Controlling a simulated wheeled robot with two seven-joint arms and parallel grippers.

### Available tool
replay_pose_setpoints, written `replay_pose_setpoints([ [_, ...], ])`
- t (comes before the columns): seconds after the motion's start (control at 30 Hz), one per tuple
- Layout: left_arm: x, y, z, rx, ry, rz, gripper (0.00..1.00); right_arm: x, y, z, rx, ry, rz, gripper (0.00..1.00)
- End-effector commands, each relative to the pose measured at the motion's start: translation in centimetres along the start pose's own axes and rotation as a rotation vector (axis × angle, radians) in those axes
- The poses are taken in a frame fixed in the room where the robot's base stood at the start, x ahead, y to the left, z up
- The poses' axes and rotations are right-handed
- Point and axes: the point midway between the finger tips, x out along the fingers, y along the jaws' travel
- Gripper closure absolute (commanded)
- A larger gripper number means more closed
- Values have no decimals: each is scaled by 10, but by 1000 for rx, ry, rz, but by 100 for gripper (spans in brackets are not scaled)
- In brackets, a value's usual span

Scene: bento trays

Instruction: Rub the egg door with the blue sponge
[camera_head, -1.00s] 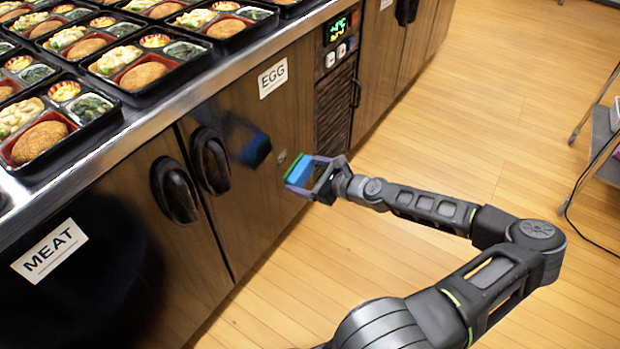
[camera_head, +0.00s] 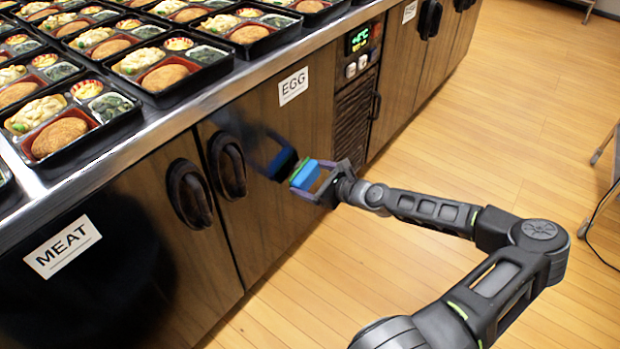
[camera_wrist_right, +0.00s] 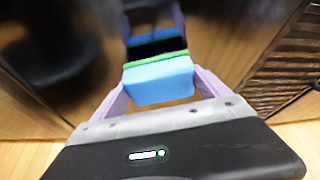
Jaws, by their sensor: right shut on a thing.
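The egg door (camera_head: 265,220) is a dark, glossy wood door with an EGG label (camera_head: 293,86) near its top and a black handle (camera_head: 227,166) on its left side. My right gripper (camera_head: 304,178) is shut on the blue sponge (camera_head: 307,174), which has a green layer facing the door. The sponge is in front of the door, right of the handle and below the label. Its dark blue reflection shows close by on the door; a small gap seems to remain between them. In the right wrist view the sponge (camera_wrist_right: 158,82) sits between the purple fingers. My left gripper is out of view.
The MEAT door (camera_head: 110,270) with its own handle (camera_head: 190,194) is on the left. A control panel (camera_head: 362,50) and vent (camera_head: 354,118) are right of the egg door. Bento trays (camera_head: 168,92) fill the countertop. The wooden floor (camera_head: 500,130) is open at right.

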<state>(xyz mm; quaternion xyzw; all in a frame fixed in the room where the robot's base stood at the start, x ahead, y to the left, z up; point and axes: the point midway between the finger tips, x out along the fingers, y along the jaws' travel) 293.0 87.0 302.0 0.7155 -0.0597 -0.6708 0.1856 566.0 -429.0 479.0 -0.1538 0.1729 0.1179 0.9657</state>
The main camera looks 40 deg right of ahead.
Motion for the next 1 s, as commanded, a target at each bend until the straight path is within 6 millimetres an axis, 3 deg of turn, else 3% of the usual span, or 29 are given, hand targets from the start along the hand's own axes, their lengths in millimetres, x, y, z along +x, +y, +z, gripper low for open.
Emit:
replay_pose_setpoints([
  [1.0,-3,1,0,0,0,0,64,16,0,7,0,-1,0,47],
])
